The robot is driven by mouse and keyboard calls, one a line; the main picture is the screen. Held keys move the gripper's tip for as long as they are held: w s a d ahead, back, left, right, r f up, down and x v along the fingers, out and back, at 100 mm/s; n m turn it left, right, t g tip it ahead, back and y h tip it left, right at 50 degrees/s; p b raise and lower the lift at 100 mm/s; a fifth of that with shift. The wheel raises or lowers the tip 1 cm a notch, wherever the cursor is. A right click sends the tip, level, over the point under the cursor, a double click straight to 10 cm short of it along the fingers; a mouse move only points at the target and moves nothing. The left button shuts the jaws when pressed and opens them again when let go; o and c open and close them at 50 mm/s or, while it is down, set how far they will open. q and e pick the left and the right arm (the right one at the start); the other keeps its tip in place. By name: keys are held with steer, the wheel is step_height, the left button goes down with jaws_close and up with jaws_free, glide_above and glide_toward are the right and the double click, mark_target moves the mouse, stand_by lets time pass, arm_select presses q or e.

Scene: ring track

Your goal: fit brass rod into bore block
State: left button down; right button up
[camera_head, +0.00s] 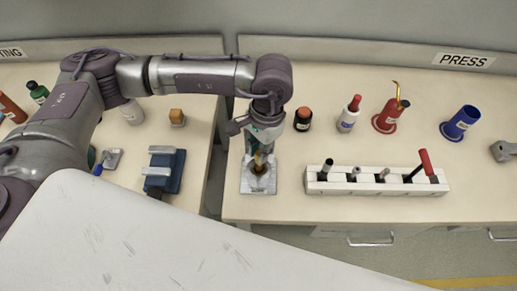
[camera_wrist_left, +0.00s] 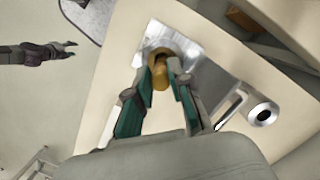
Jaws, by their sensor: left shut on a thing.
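The bore block (camera_head: 258,187) is a grey metal piece on a square plate at the left front of the press table. In the left wrist view its bright plate (camera_wrist_left: 182,40) lies beyond the fingertips. My left gripper (camera_head: 263,151) is directly above the block, pointing down, and shut on the brass rod (camera_wrist_left: 160,75). The rod's lower end meets the round opening area of the block; I cannot tell how deep it sits. My right gripper (camera_wrist_left: 70,49) shows at the left of the wrist view, away from the table, its fingers apart and empty.
A white rack (camera_head: 375,188) with several tools stands right of the block. Behind are a black-and-red jar (camera_head: 303,119), a red-capped bottle (camera_head: 349,113), a red holder (camera_head: 390,116) and a blue cup (camera_head: 460,122). A blue vise-like piece (camera_head: 164,170) is on the left table.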

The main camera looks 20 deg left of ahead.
arm_select(q)
steer(key=c, duration=1.1)
jaws_free()
steer(key=shift+o, duration=0.2)
steer(key=shift+r+p, duration=0.25)
steer(key=shift+p, duration=0.25)
step_height(320, 180, up, 12)
steer(key=w+b, duration=0.1)
steer(key=b, duration=0.3)
steer(key=shift+w+d+f, duration=0.2)
steer(key=shift+w+d, duration=0.1)
steer(key=shift+d, duration=0.15)
